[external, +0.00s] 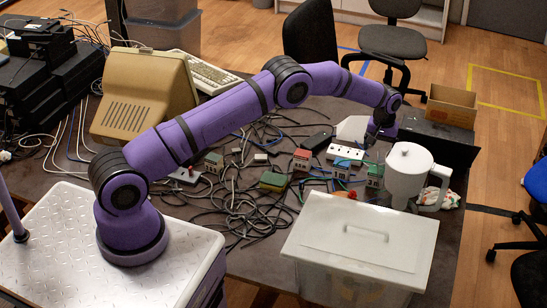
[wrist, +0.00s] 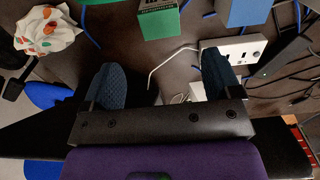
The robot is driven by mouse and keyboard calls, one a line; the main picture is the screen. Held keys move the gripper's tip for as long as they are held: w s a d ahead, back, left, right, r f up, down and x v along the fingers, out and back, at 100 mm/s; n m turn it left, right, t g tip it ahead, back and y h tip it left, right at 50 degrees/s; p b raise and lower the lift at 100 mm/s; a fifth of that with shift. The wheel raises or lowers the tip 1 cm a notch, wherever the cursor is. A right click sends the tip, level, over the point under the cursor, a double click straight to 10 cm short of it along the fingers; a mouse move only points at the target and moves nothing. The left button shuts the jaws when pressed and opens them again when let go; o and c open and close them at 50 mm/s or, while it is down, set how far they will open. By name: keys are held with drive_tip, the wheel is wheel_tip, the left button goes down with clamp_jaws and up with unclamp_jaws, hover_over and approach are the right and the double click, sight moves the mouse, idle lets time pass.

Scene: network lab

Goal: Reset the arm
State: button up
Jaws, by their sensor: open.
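An open-topped brown cardboard carton (external: 450,108), the likely cable carton, stands upright at the far right in the external view, by the table's back right corner. I cannot tell whether it rests on the table corner or on the floor beyond. My gripper (external: 378,137) is left of it and apart from it, low over the table's right part. In the wrist view my gripper (wrist: 160,82) has its two dark blue fingers spread wide, with no carton between them. I cannot make out the carton in the wrist view.
A white jug (external: 407,175) and a lidded clear bin (external: 360,240) stand near my gripper. A white power strip (wrist: 240,50), a green block (wrist: 158,20) and a patterned cloth (wrist: 46,30) lie close by. Tangled cables cover the table's middle. A dark panel (external: 445,150) stands at the right edge.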

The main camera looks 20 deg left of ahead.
drive_tip(key=a+r+t, duration=0.1)
drive_tip(key=a+r, duration=0.7)
drive_tip(key=r, duration=0.4)
drive_tip(key=a+r, duration=0.8)
drive_tip(key=r, duration=0.4)
drive_tip(key=s+a+r+t+h, duration=0.1)
drive_tip(key=s+a+r, duration=0.4)
drive_tip(key=a+r, duration=0.2)
drive_tip(key=s+a+r, duration=0.4)
drive_tip(key=a+r, duration=0.3)
drive_tip(key=a, duration=0.1)
drive_tip(key=s+a+r+t, duration=0.1)
drive_tip(key=s+a+r, duration=0.2)
drive_tip(key=s+a, duration=0.45)
drive_tip(key=s+a+r+t, duration=0.1)
drive_tip(key=s+a+r, duration=0.35)
drive_tip(key=s, duration=0.55)
drive_tip(key=s+a+f, duration=0.2)
drive_tip(key=s+a, duration=0.1)
drive_tip(key=s, duration=0.6)
drive_tip(key=s+a+f+t+y, duration=0.1)
drive_tip(key=s+a+f, duration=0.2)
drive_tip(key=s, duration=0.7)
drive_tip(key=shift+a+f, duration=0.25)
drive_tip(key=shift+a, duration=0.2)
